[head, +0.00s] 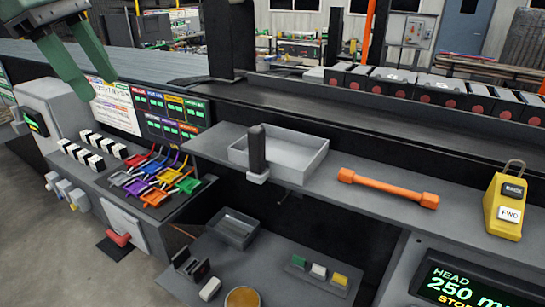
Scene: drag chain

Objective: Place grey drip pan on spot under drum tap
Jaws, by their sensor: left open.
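A light grey, open rectangular pan (309,164) sits on the long grey shelf in the middle of the head view. A black upright post with a light grey foot stands at its near side and hides part of it. A smaller dark grey tray (236,229) lies on the lower surface; I cannot tell which of the two is the drip pan. A red fitting (119,239) on a pale box, above a dark patch (115,249) low at left, may be the tap; no drum is clear. My left gripper (92,85) is open and empty at upper left, away from both pans. My right gripper is not in view.
An orange bar (388,189) and a yellow block with a shackle (507,203) lie on the shelf right of the pale pan. Colored levers (155,180) and white switches crowd the left console. A display (465,285) is at lower right.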

